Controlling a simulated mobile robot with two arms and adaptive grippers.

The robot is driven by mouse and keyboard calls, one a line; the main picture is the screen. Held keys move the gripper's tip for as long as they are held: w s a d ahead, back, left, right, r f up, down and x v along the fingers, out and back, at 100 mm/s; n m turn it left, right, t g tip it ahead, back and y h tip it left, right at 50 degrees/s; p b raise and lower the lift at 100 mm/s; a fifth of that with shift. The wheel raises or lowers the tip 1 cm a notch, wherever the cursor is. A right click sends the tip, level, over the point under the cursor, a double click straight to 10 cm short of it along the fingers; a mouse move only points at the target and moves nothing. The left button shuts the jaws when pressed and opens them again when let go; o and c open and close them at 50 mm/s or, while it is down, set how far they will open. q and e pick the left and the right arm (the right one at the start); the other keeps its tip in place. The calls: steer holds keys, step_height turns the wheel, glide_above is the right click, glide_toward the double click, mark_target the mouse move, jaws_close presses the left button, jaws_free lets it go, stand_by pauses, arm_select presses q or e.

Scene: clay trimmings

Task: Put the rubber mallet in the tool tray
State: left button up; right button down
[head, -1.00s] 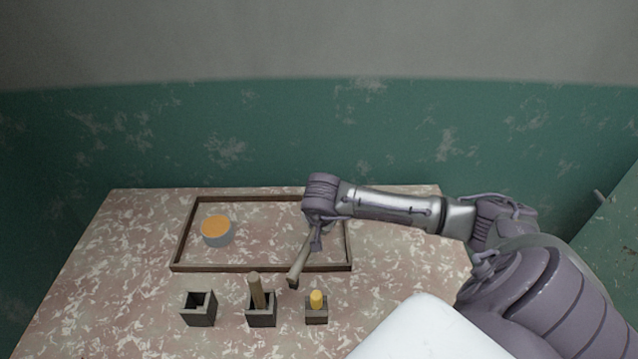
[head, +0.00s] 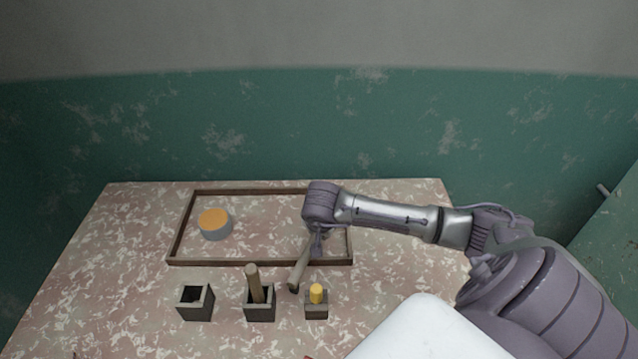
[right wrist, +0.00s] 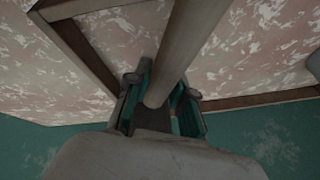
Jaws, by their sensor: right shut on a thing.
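The rubber mallet (head: 299,273) shows in the head view as a pale brown handle slanting down toward the front from my right gripper (head: 316,243). In the right wrist view, the teal-lined fingers of my right gripper (right wrist: 160,105) are shut around the handle (right wrist: 185,50). I cannot clearly make out the mallet's head. The tool tray (head: 215,263) appears to be the wide dark-rimmed frame on the table. My right gripper is over its right part, and the handle's near end reaches past the front rim. My left gripper is not in view.
A grey round tub with an orange top (head: 215,224) stands in the tray's left part. In front are an empty dark square holder (head: 195,303), a holder with an upright wooden stick (head: 259,306), and a low block with a yellow peg (head: 316,306). The tray's middle is clear.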

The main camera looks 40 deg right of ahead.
steer(key=shift+f+b, duration=0.5)
steer(key=c, duration=0.9)
jaws_free()
steer(key=v, duration=1.2)
